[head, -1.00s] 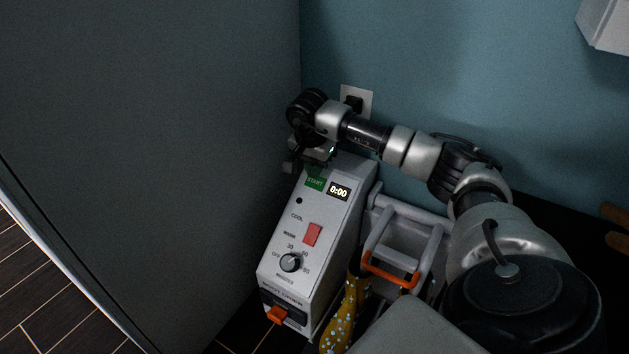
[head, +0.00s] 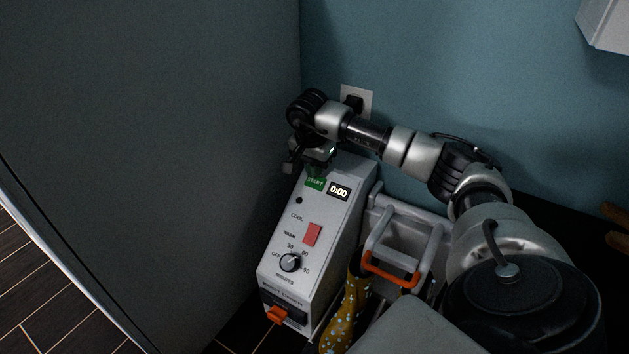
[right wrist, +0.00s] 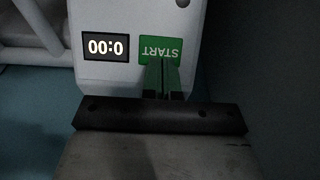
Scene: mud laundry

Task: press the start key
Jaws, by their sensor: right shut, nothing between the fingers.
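The green START key (head: 315,182) sits on the top face of a grey-white boot dryer (head: 322,211), beside a display (head: 339,191) reading 0:00. My right gripper (head: 312,166) is at the far end of the machine, just behind the key. In the right wrist view the key (right wrist: 160,48) appears upside down, with the shut, empty fingertips (right wrist: 163,68) at its lower edge. The fingers overlap that edge in the picture; I cannot tell whether they touch it. The display (right wrist: 105,47) is left of the key there. My left gripper is not in view.
The dryer also has a red switch (head: 312,234), a round minutes dial (head: 291,262) and an orange latch (head: 277,314). A white rack with an orange bar (head: 391,273) and a yellow patterned boot (head: 349,310) stand to its right. A grey panel (head: 150,130) rises on the left.

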